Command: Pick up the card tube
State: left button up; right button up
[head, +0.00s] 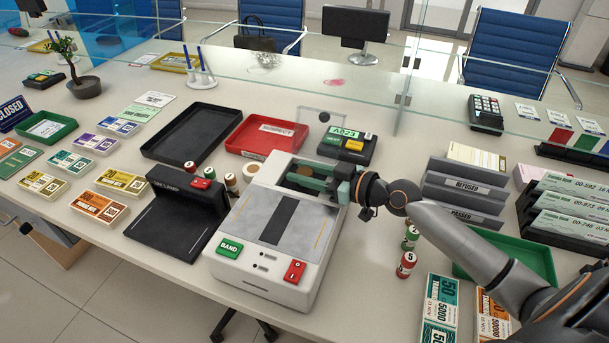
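My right gripper (318,182) reaches in from the right over the recess at the back of the white banding machine (272,222). Its greenish fingers point left into the recess. A small brown round piece (304,171), possibly the end of the card tube, shows in the recess beside the fingers. I cannot tell whether the fingers touch it or how far apart they are. Cream and brown rolls (250,171) stand between the machine and the black device. My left gripper is not in view.
A black detector (178,212) stands left of the machine. Behind are a red tray (268,135) and a black tray (192,134). Small red and green rolls (406,264) stand below my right forearm. Note stacks (97,206) lie left; a glass screen crosses the back.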

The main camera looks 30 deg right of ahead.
aim_at(305, 171)
grip_shut()
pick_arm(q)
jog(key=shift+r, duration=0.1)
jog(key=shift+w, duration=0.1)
pick_arm(e)
jog(key=shift+r, duration=0.15)
notch_tip(305, 171, up, 8)
jog(key=shift+r+p, duration=0.25)
jog(key=shift+p, duration=0.95)
jog(key=shift+r, duration=0.6)
pick_arm(q)
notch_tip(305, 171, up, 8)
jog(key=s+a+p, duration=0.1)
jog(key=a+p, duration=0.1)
jog(key=p, duration=0.5)
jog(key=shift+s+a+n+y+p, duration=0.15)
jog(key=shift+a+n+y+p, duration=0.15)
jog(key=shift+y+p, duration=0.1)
pick_arm(e)
jog(key=s+a+r, duration=0.2)
jog(key=s, duration=0.5)
jog(key=s+a+r, duration=0.2)
jog(key=s+a, duration=0.1)
jog(key=s, duration=0.4)
jog(key=shift+s+a+r, duration=0.15)
jog(key=shift+a+r, duration=0.05)
